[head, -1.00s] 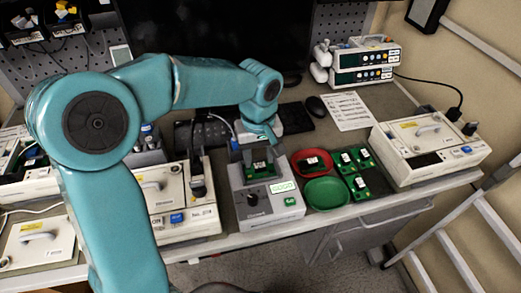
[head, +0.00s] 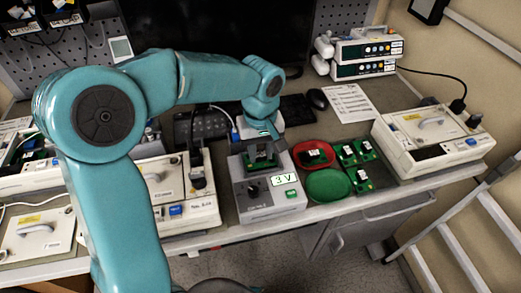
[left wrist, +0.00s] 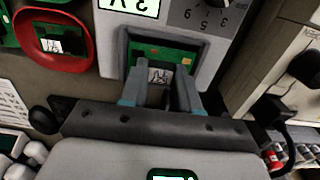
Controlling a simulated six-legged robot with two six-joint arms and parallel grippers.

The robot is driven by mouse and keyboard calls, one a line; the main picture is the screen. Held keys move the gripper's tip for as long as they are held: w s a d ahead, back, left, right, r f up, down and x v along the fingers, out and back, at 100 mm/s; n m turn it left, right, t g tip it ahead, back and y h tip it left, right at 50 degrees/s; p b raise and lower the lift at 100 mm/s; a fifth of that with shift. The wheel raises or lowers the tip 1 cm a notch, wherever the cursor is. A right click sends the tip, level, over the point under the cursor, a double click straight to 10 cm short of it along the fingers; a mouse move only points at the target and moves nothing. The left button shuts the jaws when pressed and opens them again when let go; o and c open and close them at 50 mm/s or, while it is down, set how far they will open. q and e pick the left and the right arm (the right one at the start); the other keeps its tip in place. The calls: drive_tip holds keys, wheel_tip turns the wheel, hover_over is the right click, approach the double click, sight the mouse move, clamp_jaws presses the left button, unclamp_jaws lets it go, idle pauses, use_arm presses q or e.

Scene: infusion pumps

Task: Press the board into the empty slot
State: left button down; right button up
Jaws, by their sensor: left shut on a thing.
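My left gripper (head: 262,143) reaches down over the grey tester box (head: 245,211). It is shut on a green board (head: 263,158) in the recess at the top of that box. The left wrist view shows the fingers (left wrist: 160,92) on either side of a white label on the board (left wrist: 178,50). The board's lower edge and its seating are hidden. The tester display (head: 284,180) reads "3 V". A white device (head: 415,132) at the right has a dark opening (head: 431,152) in its front. My right gripper is out of view.
A red dish (head: 328,166) holding a board and an empty green dish (head: 328,186) stand right of the tester. Several green boards (head: 362,168) lie beside them. Another white device (head: 165,205) stands close on the left. Stacked pumps (head: 366,52) stand behind.

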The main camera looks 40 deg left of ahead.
use_arm(q)
drive_tip(key=shift+r+p, duration=1.4)
drive_tip(key=shift+r, duration=0.75)
